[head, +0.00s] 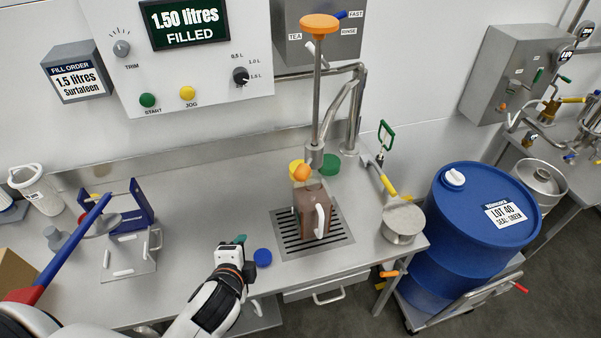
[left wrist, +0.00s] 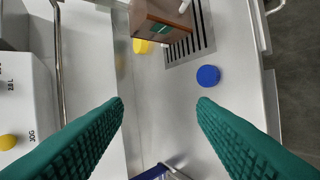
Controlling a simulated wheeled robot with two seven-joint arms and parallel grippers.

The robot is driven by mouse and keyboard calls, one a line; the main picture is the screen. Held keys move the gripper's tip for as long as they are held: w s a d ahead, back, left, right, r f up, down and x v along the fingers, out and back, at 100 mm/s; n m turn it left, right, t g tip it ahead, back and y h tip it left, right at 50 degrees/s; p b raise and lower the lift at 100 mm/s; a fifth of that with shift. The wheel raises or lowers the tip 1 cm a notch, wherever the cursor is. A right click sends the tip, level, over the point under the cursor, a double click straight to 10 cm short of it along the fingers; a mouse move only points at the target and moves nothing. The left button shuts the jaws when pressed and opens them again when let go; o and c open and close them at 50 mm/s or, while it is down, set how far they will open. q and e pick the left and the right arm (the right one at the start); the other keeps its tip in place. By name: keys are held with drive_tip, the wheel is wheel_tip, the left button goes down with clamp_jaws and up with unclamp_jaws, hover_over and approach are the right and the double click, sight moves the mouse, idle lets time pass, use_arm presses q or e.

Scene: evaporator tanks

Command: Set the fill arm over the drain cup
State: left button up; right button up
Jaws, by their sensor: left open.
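The fill arm (head: 318,95) is a steel pipe with an orange knob on top. Its nozzle end (head: 314,155) hangs over a brown jug (head: 311,210), which stands on the drain grate. A round steel cup (head: 402,238), which looks like the drain cup, is at the table's right corner, apart from the nozzle. My left gripper (head: 231,246) is open and empty, left of the blue cap and away from the fill arm. Its green fingers spread wide in the left wrist view (left wrist: 160,102). That view also shows the jug (left wrist: 160,20). My right gripper is out of view.
A blue cap (head: 263,257) lies beside the grate (head: 335,240). Yellow and green caps (head: 329,164) sit behind the jug. A blue drum (head: 465,260) stands right of the table. A blue-framed fixture (head: 140,205) is at left.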

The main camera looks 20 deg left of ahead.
use_arm(q)
drive_tip(key=w+d+r+m+t, duration=0.1)
drive_tip(key=w+r+m+t, duration=0.35)
drive_tip(key=m, duration=0.45)
drive_tip(key=m+t+h, duration=0.3)
drive_tip(key=m+h, duration=0.2)
drive_tip(key=m, duration=0.8)
approach(298, 179)
drive_tip(key=w+p, duration=0.1)
drive_tip(key=w, duration=0.2)
drive_tip(key=w+d+p, duration=0.1)
drive_tip(key=w, duration=0.7)
drive_tip(key=shift+w+d+p, duration=0.15)
drive_tip(key=shift+d+p, duration=0.05)
drive_tip(key=shift+p, duration=0.2)
clamp_jaws()
